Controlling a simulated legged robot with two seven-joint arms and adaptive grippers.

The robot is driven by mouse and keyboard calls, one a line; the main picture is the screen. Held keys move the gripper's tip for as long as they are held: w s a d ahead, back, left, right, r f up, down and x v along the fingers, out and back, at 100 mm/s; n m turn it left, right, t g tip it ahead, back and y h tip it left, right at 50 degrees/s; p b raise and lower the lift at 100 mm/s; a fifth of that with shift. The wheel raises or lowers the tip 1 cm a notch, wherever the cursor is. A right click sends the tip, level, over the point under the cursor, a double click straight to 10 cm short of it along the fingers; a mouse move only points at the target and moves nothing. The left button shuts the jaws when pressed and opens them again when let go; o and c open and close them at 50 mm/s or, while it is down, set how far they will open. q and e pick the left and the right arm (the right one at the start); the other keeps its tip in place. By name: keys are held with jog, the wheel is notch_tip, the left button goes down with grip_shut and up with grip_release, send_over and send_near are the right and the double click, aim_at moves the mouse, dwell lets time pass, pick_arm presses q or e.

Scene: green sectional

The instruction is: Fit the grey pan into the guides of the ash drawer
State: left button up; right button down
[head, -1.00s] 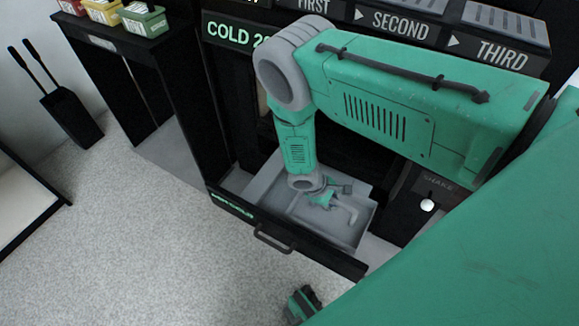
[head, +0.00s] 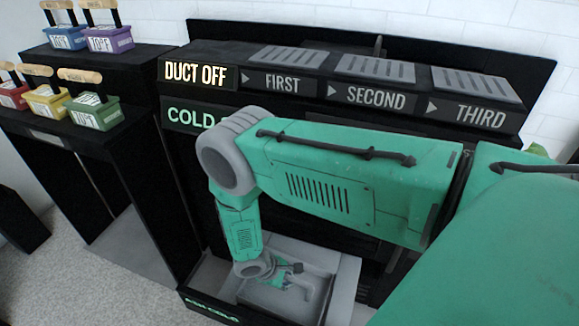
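The grey pan (head: 343,290) lies in the pulled-out ash drawer, low in the middle of the head view. The drawer's black front (head: 210,311) carries a green label and is cut off by the bottom edge. My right gripper (head: 301,278) points down over the pan's inside, its fingers apart and nothing visible between them. I cannot tell whether it touches the pan. My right arm hides the space behind the pan. The guides cannot be made out, nor whether the pan sits in them. My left gripper is out of view.
The black cabinet above has a lit DUCT OFF sign (head: 199,75) and grilles over FIRST, SECOND and THIRD labels. A black stepped stand (head: 125,150) with several coloured, wooden-handled blocks is at the left. Speckled floor shows at the lower left.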

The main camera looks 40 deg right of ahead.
jog(key=shift+d, duration=0.15)
jog(key=c, duration=1.7)
grip_release()
jog(key=shift+r, duration=0.1)
jog(key=shift+a+r, duration=0.1)
jog(key=shift+a, duration=0.2)
jog(key=shift+w+a+r+p, duration=0.1)
jog(key=shift+w+r+p, duration=0.1)
jog(key=shift+r+p, duration=0.25)
jog(key=p+v, duration=0.3)
jog(key=v, duration=0.8)
jog(key=s+a+m+y, duration=0.15)
jog(key=s+y, duration=0.35)
jog(key=s, duration=0.7)
jog(key=s+d+r+m+t, duration=0.1)
jog(key=s+r, duration=0.1)
jog(key=s+d+r+m+t, duration=0.1)
jog(key=s+r, duration=0.1)
jog(key=r, duration=0.1)
jog(key=s+d+r+m, duration=0.1)
jog(key=s+r, duration=0.1)
jog(key=s, duration=0.1)
jog(key=shift+s+r+t, duration=0.1)
jog(key=shift+r+t, duration=0.1)
jog(key=shift+t, duration=0.2)
